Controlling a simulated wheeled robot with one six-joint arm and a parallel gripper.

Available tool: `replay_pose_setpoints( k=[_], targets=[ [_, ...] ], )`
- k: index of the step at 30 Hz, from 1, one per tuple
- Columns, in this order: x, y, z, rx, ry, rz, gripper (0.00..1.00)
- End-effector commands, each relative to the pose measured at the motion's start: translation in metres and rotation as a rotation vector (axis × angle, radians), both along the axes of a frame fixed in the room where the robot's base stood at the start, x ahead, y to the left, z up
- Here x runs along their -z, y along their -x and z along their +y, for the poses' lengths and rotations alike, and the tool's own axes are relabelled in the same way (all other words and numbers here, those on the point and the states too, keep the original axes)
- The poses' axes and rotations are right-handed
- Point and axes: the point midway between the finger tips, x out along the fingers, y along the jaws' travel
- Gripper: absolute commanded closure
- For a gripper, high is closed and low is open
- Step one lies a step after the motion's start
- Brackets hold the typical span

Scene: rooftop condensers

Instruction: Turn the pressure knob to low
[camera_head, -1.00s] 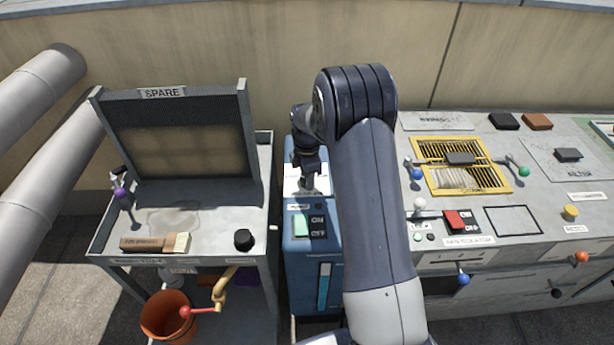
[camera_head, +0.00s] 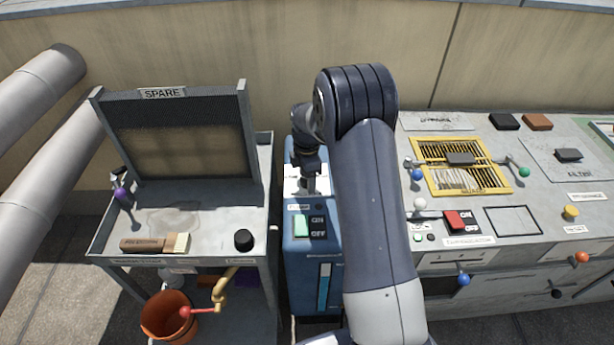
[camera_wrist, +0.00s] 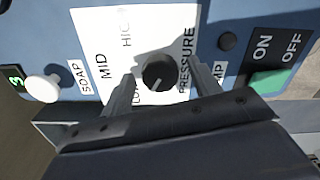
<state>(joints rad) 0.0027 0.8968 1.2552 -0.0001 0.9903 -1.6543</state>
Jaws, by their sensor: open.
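The pressure knob (camera_wrist: 160,72) is small, round and black, on a white label plate (camera_wrist: 88,30) marked LOW, MID, HIGH and PRESSURE. Its white pointer mark points down and to the left in the wrist view, near the partly covered LOW label. My gripper (camera_wrist: 164,80) is open, with one finger on each side of the knob. I see small gaps between fingers and knob; contact is not clear. In the head view my gripper (camera_head: 309,183) is over the top of the blue unit (camera_head: 303,260), and the knob is hidden.
On the blue unit, a green ON/OFF switch (camera_wrist: 268,82) lies right of the knob and a white SOAP knob (camera_wrist: 42,88) left. A grey cart (camera_head: 205,222) stands left, a console (camera_head: 485,225) right.

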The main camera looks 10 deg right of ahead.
Motion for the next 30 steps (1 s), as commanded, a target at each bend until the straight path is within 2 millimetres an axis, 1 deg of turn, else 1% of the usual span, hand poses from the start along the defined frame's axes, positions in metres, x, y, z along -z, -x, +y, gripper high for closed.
replay_pose_setpoints(
  k=[4, 9, 15, 18, 21, 30],
  targets=[
    [-0.020, -0.001, 0.000, 0.000, 0.000, -0.004, 0.41],
    [-0.056, -0.001, 0.000, 0.000, 0.000, -0.007, 0.41],
    [-0.091, -0.001, 0.000, 0.000, 0.000, -0.005, 0.41],
    [-0.100, -0.001, 0.000, 0.000, 0.000, -0.003, 0.41],
    [-0.105, 0.000, 0.000, 0.000, 0.000, -0.001, 0.41],
    [-0.106, 0.000, 0.000, 0.000, 0.000, -0.001, 0.41]
  ],
)
